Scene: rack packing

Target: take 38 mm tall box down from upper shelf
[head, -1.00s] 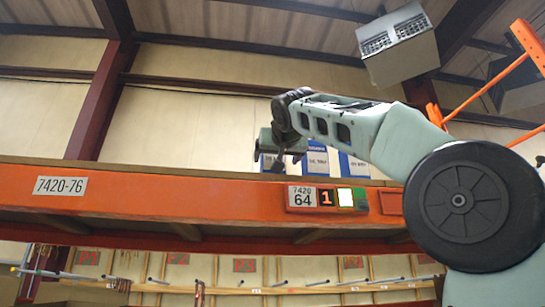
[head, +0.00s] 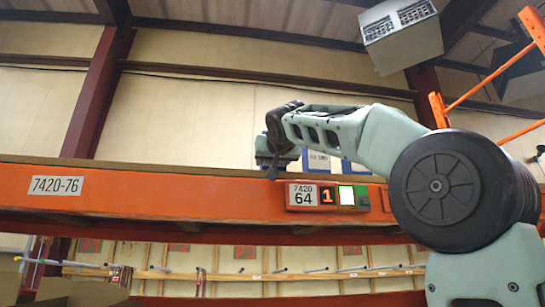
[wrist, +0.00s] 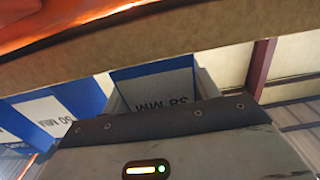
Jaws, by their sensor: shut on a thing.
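In the wrist view, a blue and white box (wrist: 160,88) marked 38 MM, seen upside down, sits between the fingers of my gripper (wrist: 163,84). The gripper is shut on it. In the head view my gripper (head: 274,168) hangs at the front edge of the upper shelf, by the orange beam (head: 130,195). The held box cannot be made out clearly there, as the wrist and hand cover that spot.
More blue and white boxes (head: 318,160) stand on the shelf behind my arm. One neighbouring box (wrist: 50,112) shows in the wrist view, left of the held one. Shelf space to the left looks clear.

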